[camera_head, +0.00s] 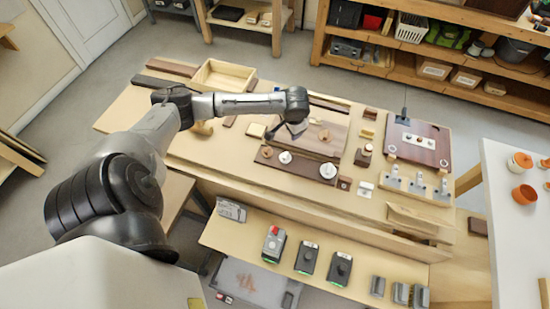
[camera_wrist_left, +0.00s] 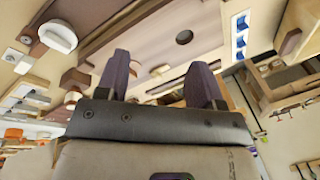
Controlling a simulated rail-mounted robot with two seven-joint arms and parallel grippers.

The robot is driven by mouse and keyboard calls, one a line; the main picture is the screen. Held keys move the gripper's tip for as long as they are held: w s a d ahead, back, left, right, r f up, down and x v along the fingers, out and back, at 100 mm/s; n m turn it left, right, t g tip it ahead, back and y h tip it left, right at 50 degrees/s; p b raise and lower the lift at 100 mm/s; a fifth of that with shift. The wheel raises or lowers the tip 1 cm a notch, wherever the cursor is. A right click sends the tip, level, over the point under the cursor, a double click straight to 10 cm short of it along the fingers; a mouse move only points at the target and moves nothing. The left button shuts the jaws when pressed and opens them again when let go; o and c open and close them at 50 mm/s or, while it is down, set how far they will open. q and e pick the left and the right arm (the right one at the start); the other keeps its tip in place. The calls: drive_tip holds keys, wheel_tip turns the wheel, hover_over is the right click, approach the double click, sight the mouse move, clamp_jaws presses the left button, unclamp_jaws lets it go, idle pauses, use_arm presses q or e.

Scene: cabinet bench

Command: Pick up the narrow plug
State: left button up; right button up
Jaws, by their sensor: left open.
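My left arm reaches over the bench from the left, and my left gripper (camera_head: 288,130) hangs above the brown board (camera_head: 322,147) in the head view. In the left wrist view the two dark purple fingers of the left gripper (camera_wrist_left: 160,80) stand wide apart with nothing held between them. A small tan piece (camera_wrist_left: 160,70) shows beyond the gap between the fingers; its contact with them cannot be judged. Several small wooden pieces lie on the bench, and I cannot tell which is the narrow plug. My right gripper is in neither view.
Two white knobs (camera_head: 285,157) (camera_head: 328,170) sit on a dark strip in front of the board. An open wooden tray (camera_head: 224,76) is at the back left. A dark panel (camera_head: 418,140) and several metal fittings (camera_head: 417,186) occupy the right. A lower shelf (camera_head: 330,239) holds several dark devices.

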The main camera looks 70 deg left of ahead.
sight(286, 153)
use_arm(q)
drive_tip(key=f+n, duration=0.2)
drive_tip(key=f, duration=0.1)
drive_tip(key=s+d+f+n+h+b, duration=0.1)
drive_tip(key=f+n, duration=0.2)
drive_tip(key=f+n+h, duration=0.1)
drive_tip(key=f+n, duration=0.1)
drive_tip(key=f, duration=0.2)
drive_tip(key=shift+s+d+f+n+g, duration=0.15)
drive_tip(key=shift+s+n+g, duration=0.1)
drive_tip(key=shift+n+g, duration=0.15)
drive_tip(key=shift+s+f+b, duration=0.2)
drive_tip(key=shift+f+b, duration=0.45)
drive_tip(key=shift+f, duration=2.1)
drive_tip(key=c, duration=0.5)
